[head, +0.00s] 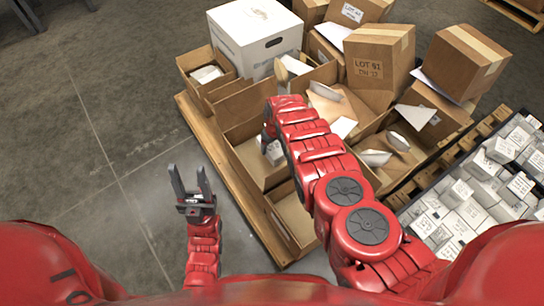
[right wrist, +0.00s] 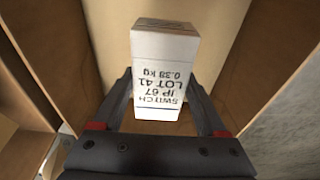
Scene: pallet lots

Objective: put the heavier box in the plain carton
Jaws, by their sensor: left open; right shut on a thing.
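My right gripper (right wrist: 160,105) is shut on a small white box (right wrist: 163,60). Its label reads SWITCH, IP 67, LOT 41, 0.38 kg. In the head view the white box (head: 274,154) shows partly behind my right gripper (head: 267,140), in or just over an open brown carton (head: 240,168). I see no marking on this carton, but cannot tell whether it is the plain one. Wooden-brown carton walls surround the box in the right wrist view. My left gripper (head: 192,184) is open and empty, over bare floor left of the pallet.
The wooden pallet (head: 205,128) carries several open cartons, a white lidded box (head: 256,38) and closed brown boxes, one marked LOT 81 (head: 378,60). At right a dark tray (head: 408,216) holds many small labelled white boxes (head: 483,165).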

